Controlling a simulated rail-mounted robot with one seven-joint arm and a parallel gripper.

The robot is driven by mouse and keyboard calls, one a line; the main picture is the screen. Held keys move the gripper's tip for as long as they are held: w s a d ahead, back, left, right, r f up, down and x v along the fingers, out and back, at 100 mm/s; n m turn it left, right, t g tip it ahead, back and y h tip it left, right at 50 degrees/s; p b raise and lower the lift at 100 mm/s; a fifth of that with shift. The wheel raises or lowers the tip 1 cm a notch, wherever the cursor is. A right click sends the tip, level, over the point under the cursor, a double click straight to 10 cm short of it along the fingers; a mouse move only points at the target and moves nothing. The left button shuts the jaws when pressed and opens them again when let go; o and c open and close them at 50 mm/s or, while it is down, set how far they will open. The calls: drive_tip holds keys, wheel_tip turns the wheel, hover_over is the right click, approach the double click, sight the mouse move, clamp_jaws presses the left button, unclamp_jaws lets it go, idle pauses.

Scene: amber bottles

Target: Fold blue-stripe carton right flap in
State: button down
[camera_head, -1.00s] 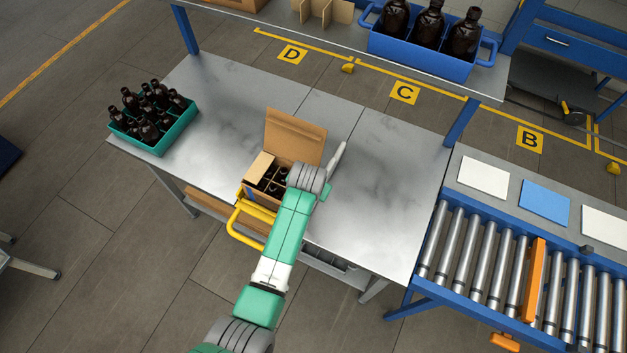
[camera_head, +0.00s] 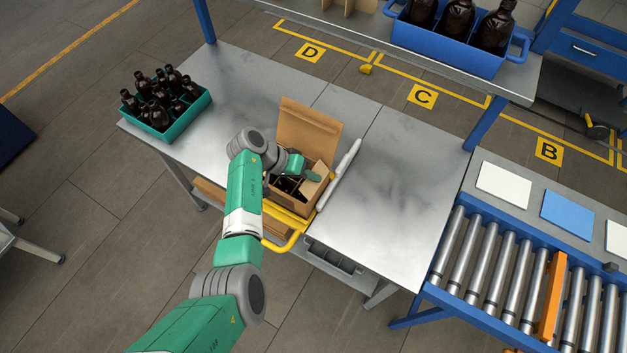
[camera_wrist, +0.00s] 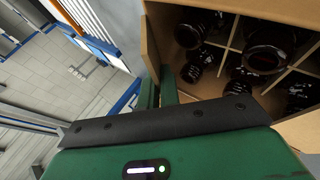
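The brown carton (camera_head: 322,197) stands on the steel table with its tall back flap (camera_head: 308,129) upright. A pale tan panel, seemingly the right flap (camera_head: 311,189), leans inward over the carton's right side. Dark bottles (camera_head: 287,186) sit in the dividers and also show in the wrist view (camera_wrist: 265,55). My gripper (camera_head: 308,174) is over the carton's right part, close to that panel; contact cannot be told. In the wrist view my fingers (camera_wrist: 158,90) are close together beside a carton wall (camera_wrist: 152,45), apparently shut and empty. My arm hides the carton's left side and the blue stripe.
A green crate (camera_head: 182,131) of bottles stands at the left. A shelf with a blue bin (camera_head: 447,50) is behind. The table's right side (camera_head: 400,190) is clear.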

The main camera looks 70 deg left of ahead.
drive_tip(key=shift+s+a+f+n+t+h+b, duration=0.2)
drive_tip(key=shift+f+n+t+h+b, duration=0.15)
drive_tip(key=shift+t+h+b, duration=0.6)
drive_tip(key=shift+y+b, duration=0.25)
drive_tip(key=shift+b, duration=0.1)
drive_tip(key=c, duration=1.6)
unclamp_jaws()
drive_tip(key=v, duration=0.7)
drive_tip(key=shift+s+r, duration=0.3)
